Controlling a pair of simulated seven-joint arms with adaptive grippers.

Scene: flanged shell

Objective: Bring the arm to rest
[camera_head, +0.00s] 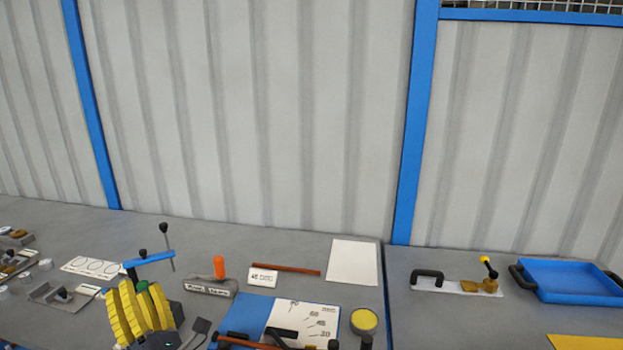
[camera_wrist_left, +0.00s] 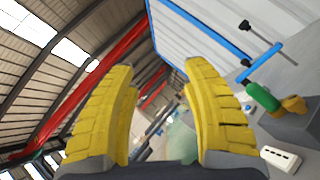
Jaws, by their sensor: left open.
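My left gripper (camera_head: 140,308) has yellow ribbed fingers and shows at the lower left of the head view, raised in front of the grey bench. Its two fingers also show in the left wrist view (camera_wrist_left: 160,115), spread wide apart. The gap between them is empty, with the hall and a blurred pale green shape behind it. My right gripper is not in either view.
Behind the fingers stands a blue bar on a post (camera_head: 150,260). An orange-handled block (camera_head: 210,287), a blue board with a white sheet (camera_head: 240,317), a yellow-topped tin (camera_head: 364,321) and a blue tray (camera_head: 570,281) lie rightward. A corrugated wall (camera_head: 250,110) backs the bench.

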